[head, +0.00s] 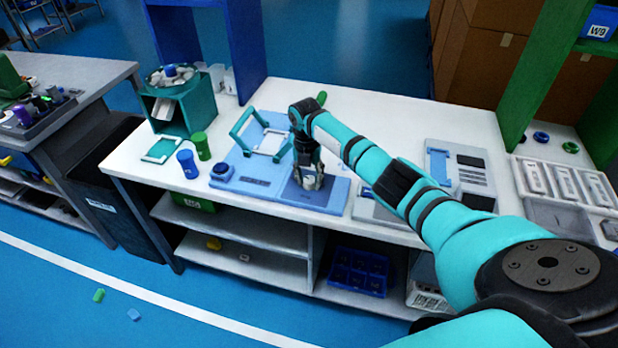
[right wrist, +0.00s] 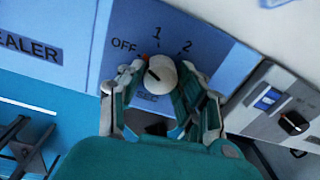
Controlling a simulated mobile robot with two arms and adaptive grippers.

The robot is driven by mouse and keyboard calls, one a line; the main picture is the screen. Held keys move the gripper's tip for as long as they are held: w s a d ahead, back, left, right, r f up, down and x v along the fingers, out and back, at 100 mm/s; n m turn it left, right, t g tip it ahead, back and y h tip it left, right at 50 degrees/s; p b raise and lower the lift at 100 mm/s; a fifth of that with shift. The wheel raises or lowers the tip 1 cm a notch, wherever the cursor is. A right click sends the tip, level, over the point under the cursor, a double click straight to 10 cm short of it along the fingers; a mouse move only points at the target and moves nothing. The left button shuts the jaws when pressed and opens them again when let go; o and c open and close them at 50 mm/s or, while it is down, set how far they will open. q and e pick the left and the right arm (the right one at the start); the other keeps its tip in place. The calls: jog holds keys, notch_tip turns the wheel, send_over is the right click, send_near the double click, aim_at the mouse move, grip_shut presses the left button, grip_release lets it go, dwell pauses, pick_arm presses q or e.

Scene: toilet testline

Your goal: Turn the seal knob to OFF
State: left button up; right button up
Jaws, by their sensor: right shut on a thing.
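The seal knob (right wrist: 162,72) is a round, whitish dial on the blue sealer panel (right wrist: 212,42) in the right wrist view. Labels OFF, 1 and 2 are printed around it, with SEC below. A short dark line shows on its face toward the upper left, and a small red mark lies near its rim between OFF and 1. My right gripper (right wrist: 158,88) is shut on the knob, one finger on each side. In the head view, my right gripper (head: 312,181) reaches down onto the front right of the blue sealer (head: 245,172) and hides the knob. My left gripper is not in view.
Blue (head: 187,163) and green (head: 201,146) cups stand left of the sealer. A teal box (head: 181,107) is behind them. A grey device (head: 462,170) sits to the right, under my arm's reach. The white table's front edge is close.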

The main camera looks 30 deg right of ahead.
aim_at(307, 179)
jog(key=shift+w+n, duration=0.1)
jog(key=shift+n, duration=0.7)
jog(key=o, duration=1.1)
jog(key=shift+o, duration=0.2)
notch_tip(307, 179, up, 12)
jog(key=shift+a, duration=0.2)
